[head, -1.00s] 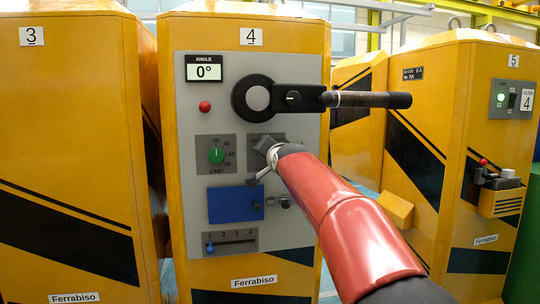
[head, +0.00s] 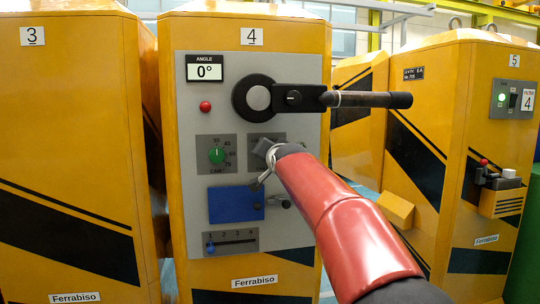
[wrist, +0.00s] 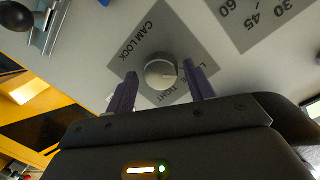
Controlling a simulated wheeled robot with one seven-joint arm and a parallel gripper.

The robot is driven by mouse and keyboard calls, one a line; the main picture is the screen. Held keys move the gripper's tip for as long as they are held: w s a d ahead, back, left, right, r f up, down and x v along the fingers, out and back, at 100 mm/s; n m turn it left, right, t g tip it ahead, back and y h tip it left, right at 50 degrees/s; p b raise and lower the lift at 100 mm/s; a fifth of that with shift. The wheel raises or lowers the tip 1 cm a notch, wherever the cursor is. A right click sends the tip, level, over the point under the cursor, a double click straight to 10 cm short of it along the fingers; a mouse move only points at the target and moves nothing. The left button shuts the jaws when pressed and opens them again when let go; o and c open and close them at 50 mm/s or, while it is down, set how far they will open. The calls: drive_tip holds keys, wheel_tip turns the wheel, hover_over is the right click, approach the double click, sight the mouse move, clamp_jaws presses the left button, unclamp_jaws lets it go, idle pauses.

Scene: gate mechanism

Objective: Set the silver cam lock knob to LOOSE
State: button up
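The silver cam lock knob (wrist: 160,73) sits on a grey plate (wrist: 130,72) marked CAM LOCK in the wrist view. A thin mark shows on the right side of the knob's face. My gripper (wrist: 161,90) is open, with one purple finger on each side of the knob and visible gaps to it. I cannot tell how far the fingertips are from the panel. In the head view my gripper (head: 264,158) hides the knob and most of its plate (head: 264,138).
The green CAM1 dial (head: 217,155) is left of my gripper. A black crank with a long handle (head: 370,99) juts out above. A blue box (head: 236,204) and a slider (head: 211,246) are below. The angle display (head: 205,69) reads 0°.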

drive_tip(key=shift+o, duration=0.4)
drive_tip(key=shift+s, duration=0.1)
drive_tip(key=b+v, duration=0.2)
drive_tip(key=v, duration=0.5)
drive_tip(key=shift+s, duration=0.3)
drive_tip(key=shift+d, duration=0.15)
drive_tip(key=s+d+f+n+g+h, duration=0.1)
drive_tip(key=s+d+f+g+h, duration=0.25)
drive_tip(key=s+d+f, duration=1.05)
drive_tip(key=s+d+f+n+g, duration=0.1)
drive_tip(key=s+d+f+g, duration=0.1)
drive_tip(key=s+f, duration=0.7)
drive_tip(key=s+d+f+n+g+h, duration=0.1)
drive_tip(key=s+d+f+g, duration=0.1)
drive_tip(key=s+f+g, duration=0.3)
drive_tip(key=s+f, duration=0.4)
drive_tip(key=s, duration=0.6)
drive_tip(key=shift+s+d+f, duration=0.25)
drive_tip(key=shift+d+f, duration=0.05)
drive_tip(key=shift+d, duration=0.05)
